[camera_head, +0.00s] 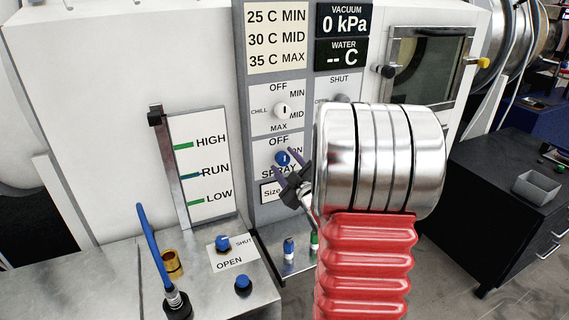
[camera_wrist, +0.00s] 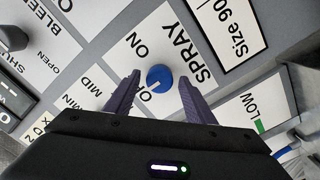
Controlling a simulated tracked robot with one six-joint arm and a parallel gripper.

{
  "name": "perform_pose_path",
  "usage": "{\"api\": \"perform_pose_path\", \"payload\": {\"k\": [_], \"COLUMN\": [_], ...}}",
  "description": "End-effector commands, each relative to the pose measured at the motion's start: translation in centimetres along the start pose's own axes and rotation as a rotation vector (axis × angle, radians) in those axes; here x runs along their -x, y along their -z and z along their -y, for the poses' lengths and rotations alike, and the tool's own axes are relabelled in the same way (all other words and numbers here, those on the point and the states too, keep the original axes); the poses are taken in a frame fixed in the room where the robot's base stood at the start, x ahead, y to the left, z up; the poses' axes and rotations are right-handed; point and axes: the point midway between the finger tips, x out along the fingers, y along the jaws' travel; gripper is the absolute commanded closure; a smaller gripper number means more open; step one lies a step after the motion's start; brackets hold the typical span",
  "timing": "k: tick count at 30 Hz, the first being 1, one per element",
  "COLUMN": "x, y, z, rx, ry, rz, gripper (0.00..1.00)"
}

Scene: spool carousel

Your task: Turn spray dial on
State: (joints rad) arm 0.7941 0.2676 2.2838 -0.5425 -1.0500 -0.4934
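The spray dial (camera_head: 283,158) is a round blue knob with a white mark, on the grey control panel below an OFF label and above the word SPRAY. In the wrist view the dial (camera_wrist: 160,78) lies between my two purple fingertips, and its white mark points to the lower left, away from the word SPRAY, on the OFF side. My gripper (camera_head: 286,173) is in front of the panel at the dial's lower right. In the wrist view my gripper (camera_wrist: 159,78) is open, with a gap on both sides of the dial. Whether the fingertips reach around it in depth is unclear.
The white chill dial (camera_head: 282,111) is just above. My arm hides part of the SHUT dial (camera_head: 342,99) at right. A lever gauge (camera_head: 157,150) stands left. A blue-handled lever (camera_head: 150,240) rises at lower left.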

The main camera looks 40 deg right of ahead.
Motion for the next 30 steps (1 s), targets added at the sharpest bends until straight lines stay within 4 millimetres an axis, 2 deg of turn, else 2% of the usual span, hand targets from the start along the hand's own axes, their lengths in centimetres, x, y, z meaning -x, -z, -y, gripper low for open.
{"api": "perform_pose_path", "payload": {"k": [2,16,30], "x": [0.00,-0.02,-0.05], "y": [0.02,0.10,0.21], "z": [0.03,0.14,0.25], "rx": [0.000,0.000,-0.077], "ry": [0.000,0.002,0.007], "rz": [0.000,-0.002,0.000], "gripper": [0.57,0.90,0.90]}}
